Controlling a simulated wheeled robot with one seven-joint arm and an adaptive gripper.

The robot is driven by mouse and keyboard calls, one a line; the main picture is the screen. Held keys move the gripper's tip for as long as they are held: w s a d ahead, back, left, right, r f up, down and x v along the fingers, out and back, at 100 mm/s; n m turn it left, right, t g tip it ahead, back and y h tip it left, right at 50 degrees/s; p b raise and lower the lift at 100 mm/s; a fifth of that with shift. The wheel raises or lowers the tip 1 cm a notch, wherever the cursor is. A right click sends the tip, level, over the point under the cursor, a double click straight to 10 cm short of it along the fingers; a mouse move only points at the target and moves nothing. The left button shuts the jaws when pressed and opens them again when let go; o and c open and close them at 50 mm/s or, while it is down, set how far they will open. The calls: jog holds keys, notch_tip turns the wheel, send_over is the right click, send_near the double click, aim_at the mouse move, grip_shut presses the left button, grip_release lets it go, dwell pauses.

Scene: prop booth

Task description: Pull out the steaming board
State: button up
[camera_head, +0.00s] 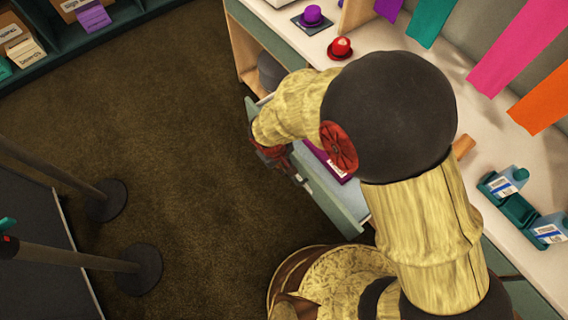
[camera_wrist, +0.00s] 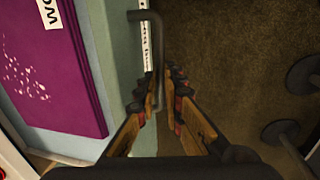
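The steaming board (camera_head: 318,182) stands out from under the counter as a pale, drawer-like slab with a green front edge. A purple item (camera_head: 330,163) with a white label lies on it, and shows at the left in the wrist view (camera_wrist: 55,75). The front carries a white label strip with small print (camera_wrist: 143,40) and a grey bar handle (camera_wrist: 145,15). My gripper (camera_wrist: 160,95) has a finger on each side of the handle, close against it, and looks shut on it. In the head view my gripper (camera_head: 290,170) is at the board's front edge, partly hidden by my arm.
Coloured cloths hang behind. Stanchion posts (camera_head: 110,200) stand at the left. Brown carpet (camera_head: 190,130) in front of the board is clear.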

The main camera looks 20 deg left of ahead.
jog(key=o, duration=0.5)
jog(key=r, duration=0.4)
jog(key=s+a+r, duration=0.1)
jog(key=r, duration=0.6)
jog(key=shift+s+a+r, duration=0.2)
jog(key=shift+s+r, duration=0.15)
jog(key=shift+r, duration=0.05)
